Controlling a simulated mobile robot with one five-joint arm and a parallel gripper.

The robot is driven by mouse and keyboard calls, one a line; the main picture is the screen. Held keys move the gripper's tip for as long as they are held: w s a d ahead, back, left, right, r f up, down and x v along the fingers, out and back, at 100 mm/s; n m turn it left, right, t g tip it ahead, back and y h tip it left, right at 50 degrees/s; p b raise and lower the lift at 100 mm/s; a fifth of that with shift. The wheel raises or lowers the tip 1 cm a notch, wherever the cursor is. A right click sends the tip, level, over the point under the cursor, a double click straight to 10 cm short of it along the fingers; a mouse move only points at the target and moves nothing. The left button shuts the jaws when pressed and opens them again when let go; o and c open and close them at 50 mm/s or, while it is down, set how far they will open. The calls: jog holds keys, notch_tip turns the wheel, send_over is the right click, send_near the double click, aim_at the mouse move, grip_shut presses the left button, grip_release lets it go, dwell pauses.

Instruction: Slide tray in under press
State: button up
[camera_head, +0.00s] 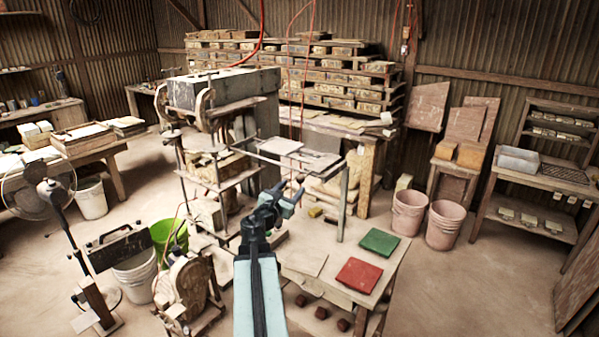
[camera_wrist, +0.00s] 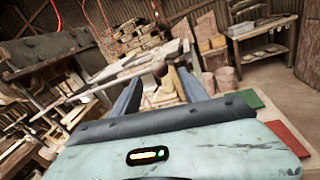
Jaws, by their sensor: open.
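The press (camera_head: 222,92) is a heavy machine with a grey block on top, left of centre in the head view. A flat grey tray (camera_head: 314,160) lies on rails that stick out to the right of the press, outside its frame. In the wrist view the tray looks like a pale, tilted plate (camera_wrist: 135,62). A dark round knob (camera_wrist: 160,68) shows near its close edge. My gripper (camera_head: 288,194) is open, just in front of and below the tray. In the wrist view its two blue fingers stand apart (camera_wrist: 160,88), with the knob seen between them; contact cannot be told.
A wooden table (camera_head: 325,262) with red (camera_head: 359,275) and green (camera_head: 380,242) tiles stands below my arm. Two pinkish buckets (camera_head: 409,212) are to its right. A green bucket (camera_head: 169,237) and a fan (camera_head: 40,190) stand left. The right floor is clear.

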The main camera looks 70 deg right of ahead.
aim_at(299, 181)
jog(key=d, duration=0.8)
jog(key=shift+s, duration=0.2)
jog(key=shift+a, duration=0.15)
grip_shut()
jog(key=shift+f, duration=0.1)
dwell(0.9)
